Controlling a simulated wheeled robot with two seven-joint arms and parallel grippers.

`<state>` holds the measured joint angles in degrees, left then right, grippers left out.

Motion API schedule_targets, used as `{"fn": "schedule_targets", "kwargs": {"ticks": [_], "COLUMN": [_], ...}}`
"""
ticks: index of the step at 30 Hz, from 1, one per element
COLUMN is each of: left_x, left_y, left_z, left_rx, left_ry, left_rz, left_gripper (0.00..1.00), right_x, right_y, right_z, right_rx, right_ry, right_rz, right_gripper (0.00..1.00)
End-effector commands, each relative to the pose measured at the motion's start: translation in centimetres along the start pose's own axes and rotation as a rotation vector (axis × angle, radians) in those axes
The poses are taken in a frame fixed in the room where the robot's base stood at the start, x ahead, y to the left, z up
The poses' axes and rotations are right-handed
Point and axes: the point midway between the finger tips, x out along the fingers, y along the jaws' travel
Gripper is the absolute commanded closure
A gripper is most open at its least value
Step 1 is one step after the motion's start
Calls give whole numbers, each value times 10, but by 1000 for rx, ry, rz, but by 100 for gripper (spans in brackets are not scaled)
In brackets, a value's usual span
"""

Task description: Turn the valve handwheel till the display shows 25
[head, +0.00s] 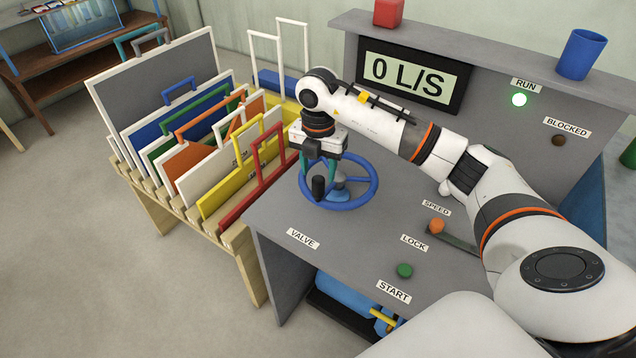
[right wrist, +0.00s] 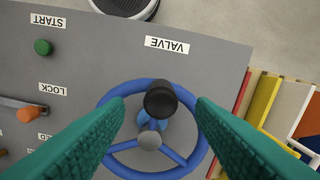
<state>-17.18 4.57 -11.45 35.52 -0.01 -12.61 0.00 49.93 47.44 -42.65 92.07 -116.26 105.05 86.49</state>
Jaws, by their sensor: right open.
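The blue valve handwheel (head: 366,196) lies flat on the grey console, and a black knob (head: 318,187) stands up from its rim. In the right wrist view the handwheel (right wrist: 131,164) shows with the knob (right wrist: 161,100) on its near side. My right gripper (head: 325,176) is above the wheel. Its green fingers are open, one on each side of the knob (right wrist: 160,108), apart from it. The display (head: 410,80) reads 0 L/S. My left gripper is not in view.
The RUN lamp (head: 519,100) glows green; the BLOCKED lamp (head: 558,140) is dark. A rack (head: 180,207) of coloured framed panels stands close at the left. A blue cup (head: 580,55) and red block (head: 388,13) sit on the ledge.

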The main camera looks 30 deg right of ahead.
Motion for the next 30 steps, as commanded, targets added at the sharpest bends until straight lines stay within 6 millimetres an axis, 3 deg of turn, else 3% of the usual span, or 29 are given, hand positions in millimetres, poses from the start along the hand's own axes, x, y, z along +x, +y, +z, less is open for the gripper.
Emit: {"fn": "schedule_targets", "kwargs": {"ticks": [9,15,22,23,30], "left_x": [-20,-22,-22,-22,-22], "left_y": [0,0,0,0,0], "left_z": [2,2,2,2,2], "left_rx": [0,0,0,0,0], "left_ry": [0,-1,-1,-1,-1], "left_rz": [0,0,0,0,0], "left_gripper": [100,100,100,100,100], "right_x": [52,65,66,66,65], "right_y": [0,0,-1,-1,-1], "right_z": [1,0,0,0,1], "right_rx": [-2,-2,-3,-3,-3], "right_ry": [-3,-1,-1,-1,-1], "right_rz": [0,-1,-2,-2,-2], "right_gripper": [50,50,50,51,91]}}
